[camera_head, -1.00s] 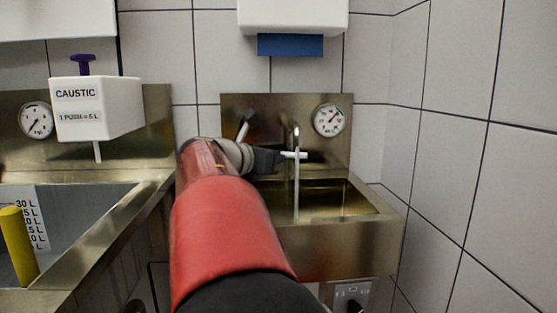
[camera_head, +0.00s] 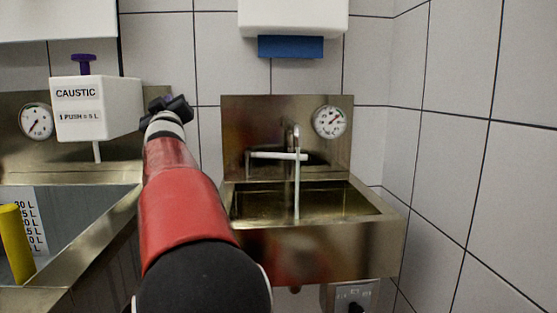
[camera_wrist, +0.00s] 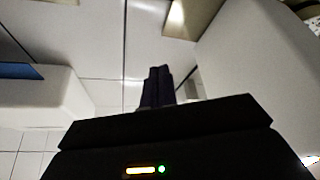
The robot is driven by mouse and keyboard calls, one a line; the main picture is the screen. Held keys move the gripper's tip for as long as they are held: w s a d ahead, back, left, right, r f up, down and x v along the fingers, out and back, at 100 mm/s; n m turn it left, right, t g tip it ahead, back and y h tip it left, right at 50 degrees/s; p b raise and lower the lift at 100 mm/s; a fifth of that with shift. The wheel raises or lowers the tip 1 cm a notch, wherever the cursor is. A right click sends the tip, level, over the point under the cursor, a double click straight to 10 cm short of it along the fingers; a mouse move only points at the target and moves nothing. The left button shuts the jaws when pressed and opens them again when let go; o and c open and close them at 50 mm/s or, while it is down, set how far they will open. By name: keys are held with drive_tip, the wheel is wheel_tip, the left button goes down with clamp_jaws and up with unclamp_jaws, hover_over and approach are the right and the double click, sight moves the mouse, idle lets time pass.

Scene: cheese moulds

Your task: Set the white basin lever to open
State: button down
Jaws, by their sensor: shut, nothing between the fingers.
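The white lever (camera_head: 270,155) lies about level across the steel back panel of the right basin (camera_head: 310,250), passing by the upright spout (camera_head: 297,175). Its left end meets a short upright piece. My gripper (camera_head: 178,101) is up and to the left of the lever, clear of it, beside the caustic dispenser. Its fingers also show in the wrist view (camera_wrist: 158,85), together and empty. I cannot tell whether the thin column below the spout is water or pipe.
The white caustic dispenser (camera_head: 95,110) with a purple plunger is close left of my gripper. A larger steel sink (camera_head: 110,235) with a yellow post (camera_head: 16,240) is at left. A white box with a blue strip (camera_head: 290,46) hangs above the basin. A tiled wall closes the right.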

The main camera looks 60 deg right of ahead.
drive_tip(key=s+d+r+m+g+h, duration=0.1)
drive_tip(key=s+d+m+g+h, duration=0.1)
drive_tip(key=m+g+h, duration=0.35)
drive_tip(key=s+d+r+m+g+h, duration=0.1)
drive_tip(key=s+d+m+g+h, duration=0.15)
drive_tip(key=m, duration=0.65)
drive_tip(key=m+g+y, duration=0.7)
drive_tip(key=m+g, duration=1)
drive_tip(key=m, duration=0.6)
approach(291, 157)
drive_tip(key=x, duration=0.2)
drive_tip(key=s+x, duration=0.1)
drive_tip(key=x, duration=0.2)
drive_tip(key=shift+a+r, duration=0.15)
drive_tip(key=shift+r, duration=0.05)
drive_tip(key=shift+w+d+f, duration=0.1)
drive_tip(key=shift+w+d, duration=0.15)
drive_tip(key=shift+d, duration=0.3)
